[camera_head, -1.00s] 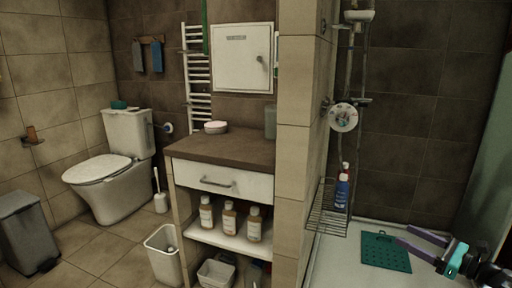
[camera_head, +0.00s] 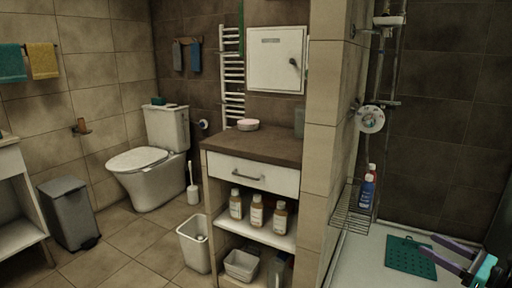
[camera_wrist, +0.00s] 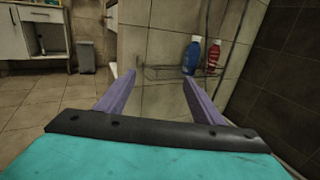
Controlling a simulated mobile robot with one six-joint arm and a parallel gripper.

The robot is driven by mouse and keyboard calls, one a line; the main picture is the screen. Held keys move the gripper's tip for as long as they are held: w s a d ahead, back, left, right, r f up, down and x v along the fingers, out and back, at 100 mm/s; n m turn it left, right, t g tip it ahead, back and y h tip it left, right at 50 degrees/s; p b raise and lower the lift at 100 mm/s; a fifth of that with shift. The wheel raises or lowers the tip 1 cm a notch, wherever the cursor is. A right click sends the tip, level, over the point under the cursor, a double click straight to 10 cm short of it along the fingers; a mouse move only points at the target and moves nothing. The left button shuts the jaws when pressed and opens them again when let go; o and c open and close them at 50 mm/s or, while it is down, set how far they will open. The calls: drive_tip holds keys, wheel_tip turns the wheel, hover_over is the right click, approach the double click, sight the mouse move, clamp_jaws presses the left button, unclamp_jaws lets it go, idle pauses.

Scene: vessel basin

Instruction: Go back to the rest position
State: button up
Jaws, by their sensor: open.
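My gripper (camera_head: 440,250) is at the lower right of the head view, above the shower floor. Its two purple fingers are apart, with nothing between them. In the wrist view my gripper (camera_wrist: 158,88) points toward the tiled partition, and its fingers are spread and empty. A wire shower rack (camera_head: 350,212) with a blue bottle (camera_head: 367,191) and a red bottle (camera_head: 372,170) lies beyond the fingers. The wrist view also shows the rack (camera_wrist: 160,73), the blue bottle (camera_wrist: 192,55) and the red bottle (camera_wrist: 212,56).
A green mat (camera_head: 408,257) lies on the shower floor. A tiled partition (camera_head: 325,150) separates the shower from the vanity cabinet (camera_head: 250,177). A white bin (camera_head: 194,243), a grey pedal bin (camera_head: 68,212) and a toilet (camera_head: 150,160) stand left. Open floor (camera_head: 130,245) lies between them.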

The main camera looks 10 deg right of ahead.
drive_tip(key=w+a+f+n+g+y+p, duration=0.1)
drive_tip(key=w+a+f+g+y+p, duration=0.2)
drive_tip(key=w+a, duration=0.6)
drive_tip(key=w+a+n+g+y+p, duration=0.1)
drive_tip(key=w+a+n+y+p, duration=0.3)
drive_tip(key=a, duration=0.8)
drive_tip(key=s+a+f+n+g+p, duration=0.1)
drive_tip(key=a+f+g+p, duration=0.35)
drive_tip(key=a, duration=0.85)
drive_tip(key=a+f+n+g+p, duration=0.1)
drive_tip(key=a+f+g+p, duration=0.4)
drive_tip(key=a, duration=0.8)
drive_tip(key=s+a+f+n+g+h+p, duration=0.3)
drive_tip(key=s+a+f+n+g+p, duration=0.25)
drive_tip(key=s, duration=0.45)
drive_tip(key=s+a+f+n+g+h+p, duration=0.25)
drive_tip(key=s+a+f+n, duration=0.3)
drive_tip(key=s+a, duration=0.45)
drive_tip(key=s+d+f+n+g+h+p, duration=0.15)
drive_tip(key=s+d+f+n+h, duration=0.25)
drive_tip(key=s, duration=0.4)
drive_tip(key=d+f+n+t+h, duration=0.1)
drive_tip(key=d+n+h, duration=0.3)
drive_tip(key=d+n, duration=0.5)
drive_tip(key=shift+s+d+f+n, duration=0.15)
drive_tip(key=shift+s+f+n, duration=0.15)
drive_tip(key=shift+f, duration=0.2)
